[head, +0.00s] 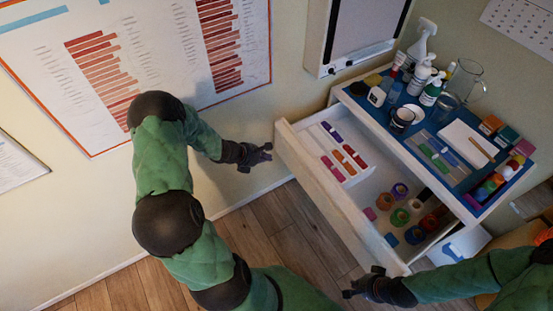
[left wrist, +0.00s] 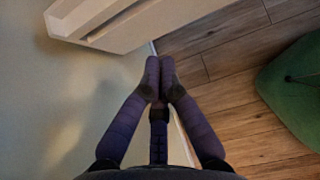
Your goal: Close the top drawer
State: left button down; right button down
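The top drawer (head: 335,205) of the white cabinet stands pulled far out toward the lower left, showing its contents. Its white front panel is also at the top of the left wrist view (left wrist: 120,22). My left gripper (head: 256,157) is beside the drawer front's far left end, apart from it and near the wall. In the left wrist view its fingertips (left wrist: 160,68) are together with nothing between them. My right gripper (head: 360,283) is near the drawer front's near end, just outside it. Whether it touches the panel or how far its fingers are apart is unclear.
The cabinet's blue top (head: 455,170) holds spray bottles, a glass jug (head: 466,82), cups and small boxes. Inside the drawer lie a white tray (head: 340,155) of coloured pieces and several round rolls (head: 400,217). Wooden floor (head: 290,230) is clear before the drawer.

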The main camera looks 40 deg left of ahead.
pick_arm(q)
jog(key=b, duration=0.3)
send_near(296, 157)
notch_tip(296, 157, down, 3)
jog(key=s, duration=0.2)
jog(key=shift+w+d+b, duration=0.15)
jog(key=shift+w+d, duration=0.05)
jog(key=shift+w, duration=0.6)
jog(key=shift+w+d+b, duration=0.1)
jog(key=shift+w+d, duration=0.1)
jog(key=shift+w, duration=0.6)
jog(key=shift+w+d+b, duration=0.15)
jog(key=shift+w+d, duration=0.05)
jog(key=shift+w, duration=0.6)
jog(key=shift+w+d, duration=0.1)
